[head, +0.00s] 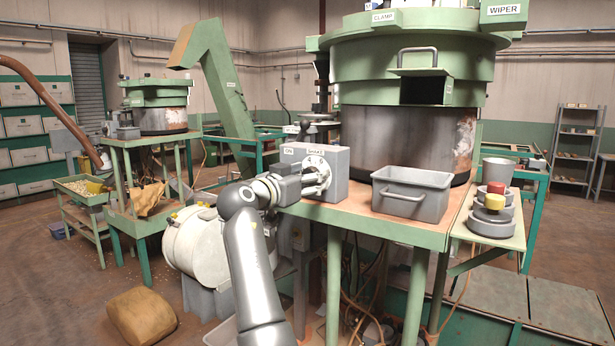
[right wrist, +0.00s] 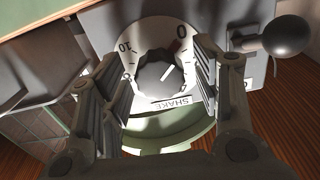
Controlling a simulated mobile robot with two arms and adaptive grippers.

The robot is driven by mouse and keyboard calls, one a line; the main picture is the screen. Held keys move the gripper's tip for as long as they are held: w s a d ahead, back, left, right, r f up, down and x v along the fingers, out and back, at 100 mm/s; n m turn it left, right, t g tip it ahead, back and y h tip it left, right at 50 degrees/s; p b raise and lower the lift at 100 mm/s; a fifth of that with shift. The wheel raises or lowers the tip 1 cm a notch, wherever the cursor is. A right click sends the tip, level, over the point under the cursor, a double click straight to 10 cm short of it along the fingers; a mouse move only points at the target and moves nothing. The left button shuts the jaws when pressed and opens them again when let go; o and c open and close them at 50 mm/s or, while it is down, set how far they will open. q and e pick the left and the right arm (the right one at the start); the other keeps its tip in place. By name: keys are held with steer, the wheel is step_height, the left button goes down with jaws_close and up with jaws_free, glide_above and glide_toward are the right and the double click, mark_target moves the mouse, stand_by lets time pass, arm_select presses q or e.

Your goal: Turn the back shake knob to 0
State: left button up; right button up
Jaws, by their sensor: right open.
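The shake knob (right wrist: 158,74) is a round dark knob on a white dial plate (right wrist: 146,30), with a SHAKE label beside it. The dial is on a grey control box (head: 352,160) on the near machine's table. My right gripper (head: 320,178) is at the box face, open, its fingers either side of the knob. Contact cannot be told. My left gripper is out of view.
A ball-ended lever (right wrist: 284,38) sticks out right of the dial in the wrist view. A second, similar machine (head: 157,120) stands at the back left.

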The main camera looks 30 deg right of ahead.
steer(key=shift+c, duration=0.2)
steer(key=c, duration=0.9)
steer(key=shift+c, duration=0.5)
steer(key=shift+n, duration=0.5)
steer(key=o, duration=1)
steer(key=shift+o, duration=0.2)
steer(key=v, duration=1.2)
